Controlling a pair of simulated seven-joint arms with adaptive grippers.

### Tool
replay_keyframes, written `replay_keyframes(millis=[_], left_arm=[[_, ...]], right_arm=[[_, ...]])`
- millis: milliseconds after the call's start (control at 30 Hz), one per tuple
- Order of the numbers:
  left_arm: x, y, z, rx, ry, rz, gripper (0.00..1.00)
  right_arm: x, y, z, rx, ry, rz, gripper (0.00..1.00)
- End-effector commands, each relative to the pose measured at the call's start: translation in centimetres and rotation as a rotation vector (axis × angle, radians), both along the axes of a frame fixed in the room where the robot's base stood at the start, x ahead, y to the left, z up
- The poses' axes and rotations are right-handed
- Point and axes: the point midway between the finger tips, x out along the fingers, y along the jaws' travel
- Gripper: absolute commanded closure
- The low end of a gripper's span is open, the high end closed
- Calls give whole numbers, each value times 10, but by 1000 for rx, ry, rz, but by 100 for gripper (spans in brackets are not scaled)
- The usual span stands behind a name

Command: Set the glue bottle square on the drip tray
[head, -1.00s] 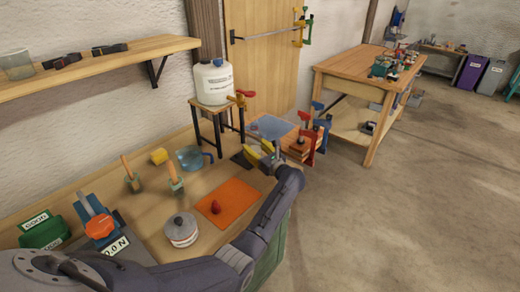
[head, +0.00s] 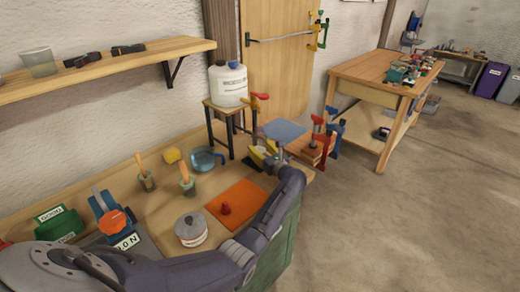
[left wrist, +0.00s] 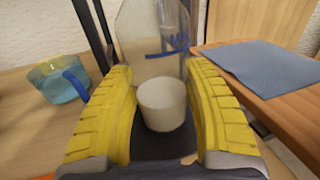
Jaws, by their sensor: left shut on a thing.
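My left gripper (left wrist: 165,112) is shut, its yellow ribbed fingers on either side of the glue bottle. The bottle is a clear body (left wrist: 150,30) with a blue mark and a white round part (left wrist: 162,104) nearest the wrist camera. In the head view the gripper (head: 262,152) is at the far end of the bench and hides most of the bottle. A flat black piece, apparently the drip tray (head: 250,163), lies on the bench at the fingers. I cannot tell whether the bottle touches it. My right gripper is not in view.
A blue jug (head: 204,160) stands left of the gripper; a stool (head: 229,125) bears a white container (head: 228,84) behind it. A blue sheet (head: 285,130) and clamps (head: 318,145) are to the right. An orange mat (head: 238,203) and grey tin (head: 191,229) lie nearer.

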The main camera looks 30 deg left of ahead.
Motion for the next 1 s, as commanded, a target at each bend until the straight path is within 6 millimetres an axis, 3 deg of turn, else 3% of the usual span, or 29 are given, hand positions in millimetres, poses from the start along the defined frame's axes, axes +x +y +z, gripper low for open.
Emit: replay_keyframes(millis=[933,967,1000], left_arm=[[0,0,-11,2,0,0,88],[0,0,-11,2,-1,0,45],[0,0,-11,2,-1,0,41]], right_arm=[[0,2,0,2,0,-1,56],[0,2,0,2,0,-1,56],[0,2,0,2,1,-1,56]])
